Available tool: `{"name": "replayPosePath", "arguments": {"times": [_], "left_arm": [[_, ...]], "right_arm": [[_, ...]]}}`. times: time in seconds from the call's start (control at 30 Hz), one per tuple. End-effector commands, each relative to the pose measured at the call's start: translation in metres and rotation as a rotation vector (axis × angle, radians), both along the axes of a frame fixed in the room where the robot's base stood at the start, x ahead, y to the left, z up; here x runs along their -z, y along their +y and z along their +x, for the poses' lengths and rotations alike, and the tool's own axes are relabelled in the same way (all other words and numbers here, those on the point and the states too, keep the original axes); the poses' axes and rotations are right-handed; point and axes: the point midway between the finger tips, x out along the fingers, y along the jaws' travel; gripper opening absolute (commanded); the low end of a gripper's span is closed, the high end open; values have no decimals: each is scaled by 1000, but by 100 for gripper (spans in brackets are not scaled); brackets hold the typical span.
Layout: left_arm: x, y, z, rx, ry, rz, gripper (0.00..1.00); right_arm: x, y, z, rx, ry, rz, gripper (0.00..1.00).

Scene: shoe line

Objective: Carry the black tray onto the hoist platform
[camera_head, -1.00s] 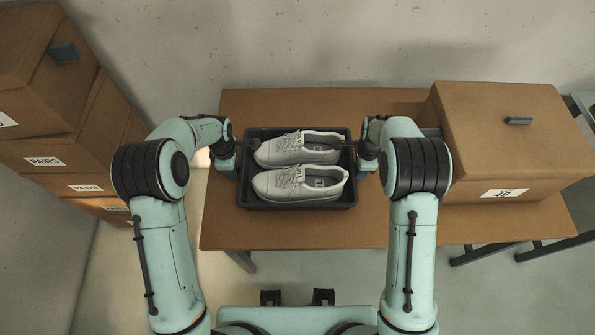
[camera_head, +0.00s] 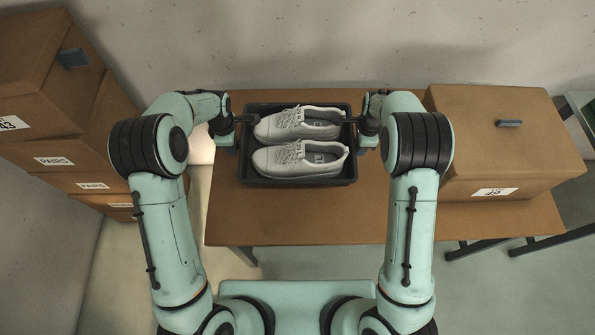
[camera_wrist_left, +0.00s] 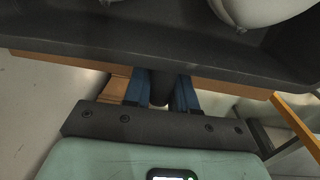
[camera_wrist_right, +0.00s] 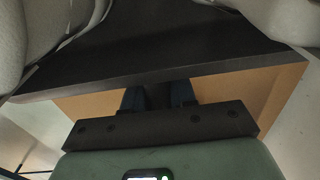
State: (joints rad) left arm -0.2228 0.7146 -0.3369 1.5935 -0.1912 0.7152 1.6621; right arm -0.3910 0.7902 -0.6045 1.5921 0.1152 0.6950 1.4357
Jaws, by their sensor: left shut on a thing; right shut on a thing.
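The black tray (camera_head: 300,181) holds a pair of grey lace-up shoes, one (camera_head: 298,124) behind the other (camera_head: 299,160). My left gripper (camera_head: 237,120) is shut on the tray's left side, and my right gripper (camera_head: 357,119) is shut on its right side. In the left wrist view, the blue fingers (camera_wrist_left: 160,92) close around a dark part below the tray rim (camera_wrist_left: 150,45). In the right wrist view, the fingers (camera_wrist_right: 158,97) meet the tray wall (camera_wrist_right: 170,55) likewise. The tray appears level over the brown table; any gap beneath is hard to judge. No hoist platform is recognisable.
The brown table (camera_head: 300,220) is bare in front of the tray. A large lidded carton (camera_head: 500,150) stands on its right end. Stacked cartons labelled PAIRS (camera_head: 60,160) stand at the left. A grey metal frame (camera_head: 578,115) is at the far right. A wall closes the back.

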Motion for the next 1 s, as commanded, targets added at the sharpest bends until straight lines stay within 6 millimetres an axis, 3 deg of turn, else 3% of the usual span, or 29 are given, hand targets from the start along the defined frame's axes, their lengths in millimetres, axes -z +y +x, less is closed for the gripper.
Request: {"name": "replayPosePath", "arguments": {"times": [0.63,1.0], "left_arm": [[4,1,-10,0,-4,1,0],[-15,1,20,-1,-7,2,0]], "right_arm": [[4,-1,-9,1,-5,-1,0],[-15,-1,20,0,-7,-2,0]]}}
